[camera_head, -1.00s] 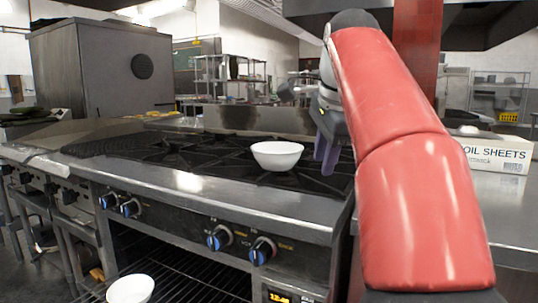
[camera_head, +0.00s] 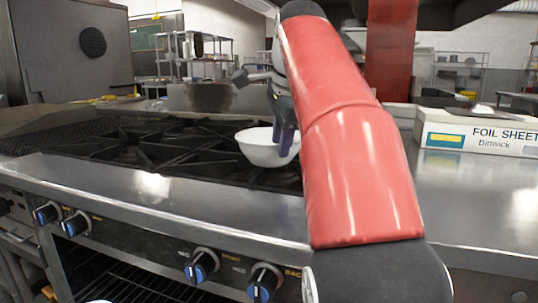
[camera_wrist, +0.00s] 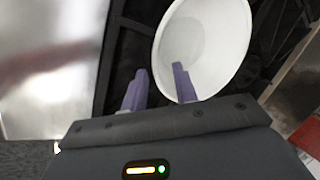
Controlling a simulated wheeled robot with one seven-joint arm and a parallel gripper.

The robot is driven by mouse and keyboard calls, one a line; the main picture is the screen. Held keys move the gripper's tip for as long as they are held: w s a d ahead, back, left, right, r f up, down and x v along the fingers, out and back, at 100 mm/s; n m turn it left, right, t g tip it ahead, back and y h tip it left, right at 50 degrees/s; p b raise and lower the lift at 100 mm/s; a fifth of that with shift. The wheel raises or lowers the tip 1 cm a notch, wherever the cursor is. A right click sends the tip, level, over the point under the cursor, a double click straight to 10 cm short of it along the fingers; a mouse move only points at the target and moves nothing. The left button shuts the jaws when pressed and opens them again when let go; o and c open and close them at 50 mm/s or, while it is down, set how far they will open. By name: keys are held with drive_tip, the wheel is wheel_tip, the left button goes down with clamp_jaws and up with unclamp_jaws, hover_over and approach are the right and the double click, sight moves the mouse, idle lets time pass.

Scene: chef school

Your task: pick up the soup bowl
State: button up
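A white soup bowl (camera_head: 258,150) sits upright on the black stove grates (camera_head: 180,150), toward the right end of the burners. My gripper (camera_head: 285,128) is above the bowl's right side in the head view, its purple fingers pointing down and covering part of the rim. In the wrist view, my gripper (camera_wrist: 158,84) is open, with a gap between its fingers. The right finger overlaps the inside of the white bowl (camera_wrist: 215,40), and the left finger shows outside its rim. I cannot tell whether either finger touches the bowl.
A foil sheets box (camera_head: 478,133) lies on the steel counter (camera_head: 470,205) at the right. The stove's steel front ledge (camera_head: 150,192) and blue knobs (camera_head: 200,265) are in front. A red column (camera_head: 388,55) and metal shelving (camera_head: 190,60) stand behind.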

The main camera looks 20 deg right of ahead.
drive_tip(key=shift+b+x, duration=0.3)
drive_tip(key=shift+x, duration=1.3)
drive_tip(key=shift+a, duration=0.1)
drive_tip(key=shift+c, duration=0.3)
clamp_jaws()
